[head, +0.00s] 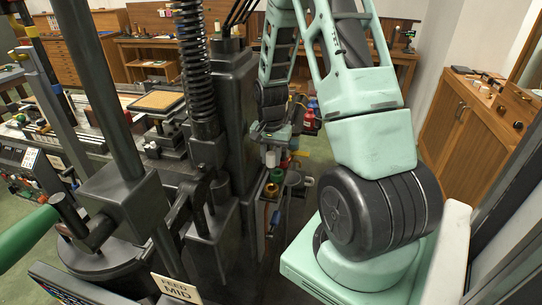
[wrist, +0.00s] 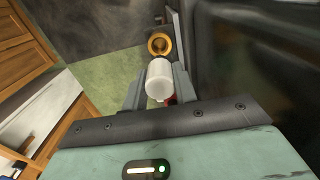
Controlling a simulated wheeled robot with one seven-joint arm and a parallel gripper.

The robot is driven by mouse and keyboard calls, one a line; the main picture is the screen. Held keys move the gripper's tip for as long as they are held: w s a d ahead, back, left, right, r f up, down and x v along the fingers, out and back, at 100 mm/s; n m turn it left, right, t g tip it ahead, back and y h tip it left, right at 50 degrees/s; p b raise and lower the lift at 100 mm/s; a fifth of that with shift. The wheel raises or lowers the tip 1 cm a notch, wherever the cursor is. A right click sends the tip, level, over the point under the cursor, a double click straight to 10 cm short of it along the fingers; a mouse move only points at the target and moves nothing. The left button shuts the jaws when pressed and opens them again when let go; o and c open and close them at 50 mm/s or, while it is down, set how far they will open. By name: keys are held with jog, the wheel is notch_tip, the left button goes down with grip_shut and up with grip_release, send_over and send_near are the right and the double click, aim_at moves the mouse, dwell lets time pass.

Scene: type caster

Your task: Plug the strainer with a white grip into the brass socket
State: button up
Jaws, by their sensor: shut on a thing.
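In the wrist view my gripper (wrist: 157,84) is shut on the white grip of the strainer (wrist: 159,78), which sits between the two grey fingers. The strainer's working end is hidden or cannot be told apart. A round brass ring with a dark middle, seemingly the brass socket (wrist: 159,44), shows just beyond the grip. A gap or contact between them cannot be judged. In the head view my gripper (head: 270,150) is small and partly hidden beside the dark machine, above several small coloured and brass fittings (head: 271,189).
The dark machine column (head: 234,110) stands close beside my gripper, and its dark wall (wrist: 250,60) fills the wrist view's right side. Red bottles (head: 309,121) stand behind. Green floor (wrist: 110,75) and a wooden cabinet (wrist: 25,40) lie to the left in the wrist view.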

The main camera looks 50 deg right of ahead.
aim_at(271, 171)
jog(key=shift+f+b, duration=2)
jog(key=shift+f, duration=0.95)
jog(key=shift+f+b, duration=0.9)
jog(key=shift+f, duration=0.75)
jog(key=o, duration=1)
jog(key=shift+r, duration=0.1)
notch_tip(271, 171, up, 17)
jog(key=shift+r+b, duration=0.15)
jog(key=shift+b, duration=0.75)
